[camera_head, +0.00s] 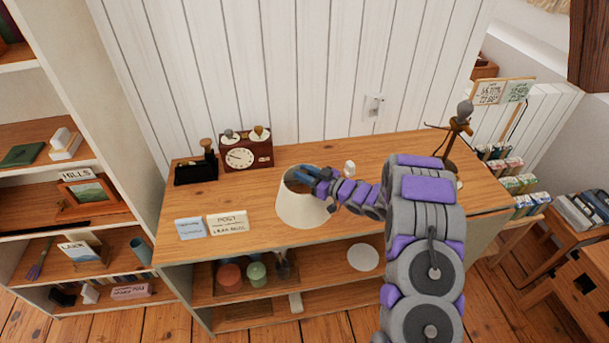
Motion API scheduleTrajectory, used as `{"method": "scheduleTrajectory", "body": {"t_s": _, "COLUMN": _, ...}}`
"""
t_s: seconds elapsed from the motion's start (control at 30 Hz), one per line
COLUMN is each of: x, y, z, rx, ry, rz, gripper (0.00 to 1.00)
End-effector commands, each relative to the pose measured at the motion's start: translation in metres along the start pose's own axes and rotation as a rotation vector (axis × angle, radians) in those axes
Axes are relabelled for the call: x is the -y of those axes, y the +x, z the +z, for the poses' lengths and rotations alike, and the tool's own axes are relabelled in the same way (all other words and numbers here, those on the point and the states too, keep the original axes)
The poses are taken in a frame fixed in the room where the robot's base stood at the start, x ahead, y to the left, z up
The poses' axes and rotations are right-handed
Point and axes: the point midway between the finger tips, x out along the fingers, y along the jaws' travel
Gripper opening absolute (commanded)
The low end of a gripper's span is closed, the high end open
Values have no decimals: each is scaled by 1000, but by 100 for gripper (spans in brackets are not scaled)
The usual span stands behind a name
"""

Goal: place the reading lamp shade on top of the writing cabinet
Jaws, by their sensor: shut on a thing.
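The cream, cone-shaped lamp shade (297,212) is upright, wide end down, over the front middle of the writing cabinet's wooden top (360,155). I cannot tell whether its lower rim touches the top. My gripper (304,177) reaches in from the right, with its blue fingers at the shade's open upper rim. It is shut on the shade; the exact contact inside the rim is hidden. My arm covers the right part of the cabinet top and front.
Left of the shade lie a white card (228,223) and a blue card (190,228). A clock box (246,155) and a black desk piece (196,169) stand behind. A small white object (350,167) and a brown stand with a grey bulb (457,127) are to the right.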

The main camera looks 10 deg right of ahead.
Motion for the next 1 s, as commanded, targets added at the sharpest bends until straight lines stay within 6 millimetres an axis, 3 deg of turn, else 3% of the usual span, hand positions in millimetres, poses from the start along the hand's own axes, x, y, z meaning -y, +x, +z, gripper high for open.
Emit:
{"method": "scheduleTrajectory", "body": {"t_s": 0.17, "x": 1, "y": 1, "z": 0, "rx": 1, "ry": 0, "rz": -1, "gripper": 0}}
{"method": "scheduleTrajectory", "body": {"t_s": 0.2, "x": 1, "y": 1, "z": 0, "rx": 0, "ry": 0, "rz": -1, "gripper": 32}}
{"method": "scheduleTrajectory", "body": {"t_s": 0.43, "x": 0, "y": 0, "z": 0, "rx": 0, "ry": 1, "rz": -1, "gripper": 54}}
{"method": "scheduleTrajectory", "body": {"t_s": 0.77, "x": 0, "y": -4, "z": -1, "rx": 0, "ry": 1, "rz": 0, "gripper": 54}}
{"method": "scheduleTrajectory", "body": {"t_s": 1.0, "x": -2, "y": -41, "z": -2, "rx": 3, "ry": 2, "rz": 4, "gripper": 54}}
